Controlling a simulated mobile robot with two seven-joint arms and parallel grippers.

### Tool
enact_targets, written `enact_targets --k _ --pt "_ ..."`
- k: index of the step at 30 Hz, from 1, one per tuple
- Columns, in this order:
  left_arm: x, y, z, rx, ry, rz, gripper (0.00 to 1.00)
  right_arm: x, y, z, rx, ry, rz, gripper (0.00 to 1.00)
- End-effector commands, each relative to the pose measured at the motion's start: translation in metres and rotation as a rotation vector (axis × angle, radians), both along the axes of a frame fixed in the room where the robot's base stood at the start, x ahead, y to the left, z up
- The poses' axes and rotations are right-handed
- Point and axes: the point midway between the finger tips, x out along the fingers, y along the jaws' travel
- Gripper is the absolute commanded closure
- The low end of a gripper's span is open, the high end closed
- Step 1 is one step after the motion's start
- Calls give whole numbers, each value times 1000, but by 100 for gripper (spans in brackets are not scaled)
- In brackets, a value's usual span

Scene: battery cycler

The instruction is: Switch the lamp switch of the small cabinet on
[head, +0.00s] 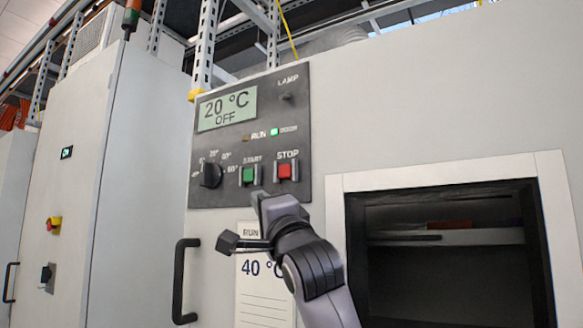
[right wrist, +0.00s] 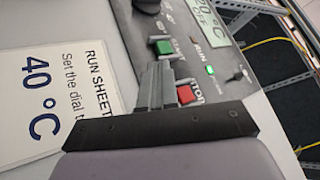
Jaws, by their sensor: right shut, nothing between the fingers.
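The small cabinet (head: 200,230) carries a dark control panel (head: 225,150). The lamp switch (head: 286,97) is a small dark toggle under the word LAMP at the panel's upper right. I cannot tell which way its lever points. In the right wrist view the lamp switch (right wrist: 238,76) sits at the panel's edge, beyond the green light. My right gripper (head: 258,196) is in front of the panel's lower edge, below the START and STOP buttons and well below the lamp switch. In the right wrist view my right gripper's fingers (right wrist: 158,76) are shut and empty. My left gripper is not in view.
The panel has a green START button (head: 249,175), a red STOP button (head: 287,171), a dial (head: 211,175) and a display (head: 227,109) reading 20 °C OFF. A run sheet (head: 260,300) hangs below. A black door handle (head: 179,280) protrudes at left; an open chamber (head: 445,270) is at right.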

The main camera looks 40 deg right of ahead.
Motion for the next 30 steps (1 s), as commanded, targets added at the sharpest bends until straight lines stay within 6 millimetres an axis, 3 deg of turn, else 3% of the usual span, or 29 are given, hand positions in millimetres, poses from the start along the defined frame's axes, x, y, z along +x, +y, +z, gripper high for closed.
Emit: enact_targets --k 1,3,6,9,13,22,30 --pt "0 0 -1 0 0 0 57 -19 -6 31 46 -57 8 100" --pt "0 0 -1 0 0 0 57 -40 -12 62 107 -115 25 100" --pt "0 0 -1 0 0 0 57 -66 -19 95 177 -182 50 100" --pt "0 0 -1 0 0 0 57 -84 -24 115 223 -226 68 100" --pt "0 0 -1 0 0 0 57 -95 -26 126 251 -251 80 100" --pt "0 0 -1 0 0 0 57 -96 -26 127 254 -255 82 100" --pt "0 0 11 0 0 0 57 -82 -31 143 253 -253 80 100"
